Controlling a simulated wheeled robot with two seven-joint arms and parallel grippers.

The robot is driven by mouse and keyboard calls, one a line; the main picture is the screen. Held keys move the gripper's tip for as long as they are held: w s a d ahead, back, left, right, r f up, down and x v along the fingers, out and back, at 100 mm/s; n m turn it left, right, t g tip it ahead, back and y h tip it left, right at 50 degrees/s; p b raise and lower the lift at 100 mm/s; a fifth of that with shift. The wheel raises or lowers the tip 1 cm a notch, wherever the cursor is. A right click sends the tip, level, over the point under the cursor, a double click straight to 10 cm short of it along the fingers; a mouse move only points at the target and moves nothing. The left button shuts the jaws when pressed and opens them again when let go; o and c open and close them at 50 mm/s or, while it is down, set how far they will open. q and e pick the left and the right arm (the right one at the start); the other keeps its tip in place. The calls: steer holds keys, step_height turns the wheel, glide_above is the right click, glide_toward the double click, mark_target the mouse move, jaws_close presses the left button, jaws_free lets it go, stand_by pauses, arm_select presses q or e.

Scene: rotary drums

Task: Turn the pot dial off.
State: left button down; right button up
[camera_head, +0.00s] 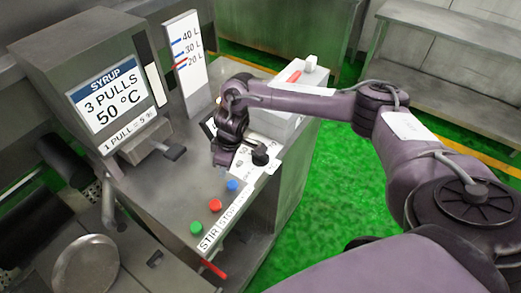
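A black dial knob (260,157) sits on a white label plate with printed numbers, near the right edge of the grey metal console (175,203). The plate is partly covered by my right arm. My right gripper (222,161) points down just left of the knob, over the console top. It is dark and small here, so I cannot tell whether its fingers are open or shut, or whether it touches the knob. My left gripper is not in view.
A syrup dispenser (72,66) stands at the back left, with a level scale (187,62) beside it. Green (196,227), red (215,205) and blue (232,185) buttons line the console's front. A red lever (214,269) sticks out below. Green floor lies to the right.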

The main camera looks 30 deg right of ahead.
steer(key=d+r+m, duration=0.1)
steer(key=d+r, duration=0.1)
steer(key=d, duration=0.2)
steer(key=d+r+m+g+h, duration=0.1)
steer(key=d, duration=0.3)
steer(key=d+r+m, duration=0.2)
steer(key=d, duration=0.2)
steer(key=shift+s+r+g+h, duration=0.1)
steer(key=shift+r+g+h, duration=0.2)
steer(key=shift+s+d+f, duration=0.1)
steer(key=shift+d+f, duration=0.05)
steer(key=shift+f, duration=0.1)
step_height(320, 180, down, 7)
steer(key=b, duration=0.2)
steer(key=shift+b, duration=0.4)
jaws_close()
